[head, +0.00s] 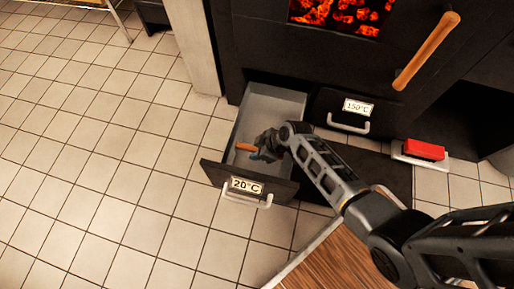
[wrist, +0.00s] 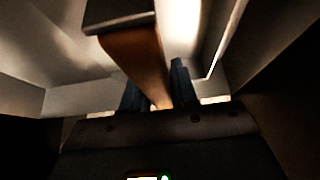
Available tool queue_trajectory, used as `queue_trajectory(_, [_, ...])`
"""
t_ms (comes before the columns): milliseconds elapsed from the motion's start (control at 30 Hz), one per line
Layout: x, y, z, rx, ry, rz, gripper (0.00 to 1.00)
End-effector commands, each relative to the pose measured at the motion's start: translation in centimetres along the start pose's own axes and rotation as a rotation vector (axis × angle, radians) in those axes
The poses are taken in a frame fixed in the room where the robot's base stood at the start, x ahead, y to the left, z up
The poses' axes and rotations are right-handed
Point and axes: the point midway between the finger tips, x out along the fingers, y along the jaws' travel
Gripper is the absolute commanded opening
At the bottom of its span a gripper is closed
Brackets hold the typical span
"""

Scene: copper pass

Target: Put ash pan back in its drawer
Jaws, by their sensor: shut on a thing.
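The drawer labelled 20°C (head: 246,188) is pulled open below the stove, with pale grey inner walls. My gripper (head: 262,150) is down inside it, shut on a short brown wooden handle (head: 244,147). In the wrist view the handle (wrist: 136,58) runs up from between my dark fingers (wrist: 155,97) to a dark block at its far end. Grey walls (wrist: 70,99) surround it there. I cannot make out a separate ash pan body, nor tell whether the held thing touches the drawer floor.
A second drawer labelled 150°C (head: 340,110) is shut to the right. Above are glowing coals (head: 342,14) and a wooden oven handle (head: 427,50). A red block (head: 424,149) lies at the right. A wooden surface (head: 345,262) is near the front. Tiled floor at left is clear.

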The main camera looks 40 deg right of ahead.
Motion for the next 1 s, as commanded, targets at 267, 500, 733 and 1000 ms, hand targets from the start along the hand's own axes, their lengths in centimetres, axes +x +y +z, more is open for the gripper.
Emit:
queue_trajectory(267, [0.2,0.0,0.1,0.000,0.001,0.001,0.40])
queue_trajectory(500, [0.2,0.0,0.1,0.000,0.000,0.000,0.58])
queue_trajectory(733, [-0.1,0.0,0.1,0.000,-0.001,0.000,0.58])
queue_trajectory(1000, [-4.2,-0.1,-0.1,0.001,0.000,0.001,0.58])
